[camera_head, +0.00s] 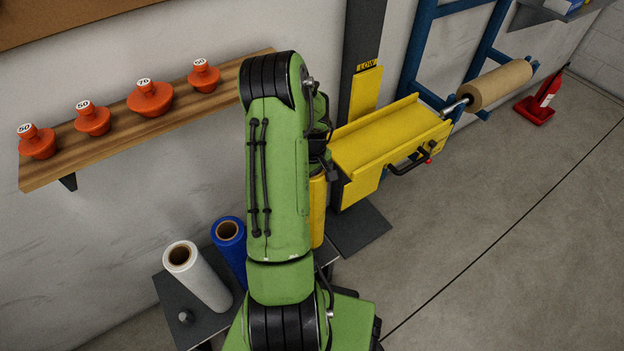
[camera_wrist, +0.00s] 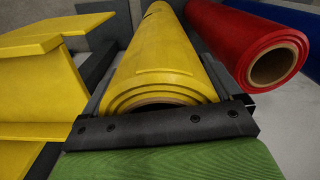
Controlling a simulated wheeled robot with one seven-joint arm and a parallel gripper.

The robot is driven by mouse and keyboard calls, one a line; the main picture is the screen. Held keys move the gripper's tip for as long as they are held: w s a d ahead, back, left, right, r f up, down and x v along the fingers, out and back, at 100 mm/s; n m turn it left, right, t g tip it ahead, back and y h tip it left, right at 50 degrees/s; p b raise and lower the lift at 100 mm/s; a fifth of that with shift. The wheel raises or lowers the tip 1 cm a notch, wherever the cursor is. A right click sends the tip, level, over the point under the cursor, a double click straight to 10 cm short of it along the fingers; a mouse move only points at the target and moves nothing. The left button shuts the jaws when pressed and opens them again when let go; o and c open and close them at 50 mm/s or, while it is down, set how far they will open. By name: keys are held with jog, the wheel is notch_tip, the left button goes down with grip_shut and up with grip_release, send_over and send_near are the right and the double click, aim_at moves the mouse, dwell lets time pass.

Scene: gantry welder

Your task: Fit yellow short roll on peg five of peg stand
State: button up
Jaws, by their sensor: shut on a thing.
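The yellow roll (camera_head: 318,208) is partly hidden behind my green arm in the head view. In the wrist view the yellow roll (camera_wrist: 157,60) lies between the dark jaws of my gripper (camera_wrist: 165,100), with its hollow end towards the camera. My gripper is shut on it; in the head view the gripper (camera_head: 320,148) is mostly hidden by the arm. The dark peg stand (camera_head: 208,322) is at the lower left, carrying a white roll (camera_head: 205,280) and a blue roll (camera_head: 229,247), both upright. A bare peg (camera_head: 185,317) shows at its front left. The peg numbers cannot be read.
A red roll (camera_wrist: 255,45) is close right of the yellow one in the wrist view. A yellow tray-like machine (camera_head: 390,138) with a black handle stands right of my gripper. A wall shelf (camera_head: 113,135) holds several orange weights. A brown roll (camera_head: 500,84) sits on a rod.

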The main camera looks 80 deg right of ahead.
jog(key=shift+f+b, duration=2.95)
jog(key=shift+f, duration=0.55)
jog(key=o, duration=1.7)
jog(key=shift+o, duration=0.2)
notch_tip(320, 180, up, 16)
jog(key=p, duration=0.5)
jog(key=shift+a, duration=0.1)
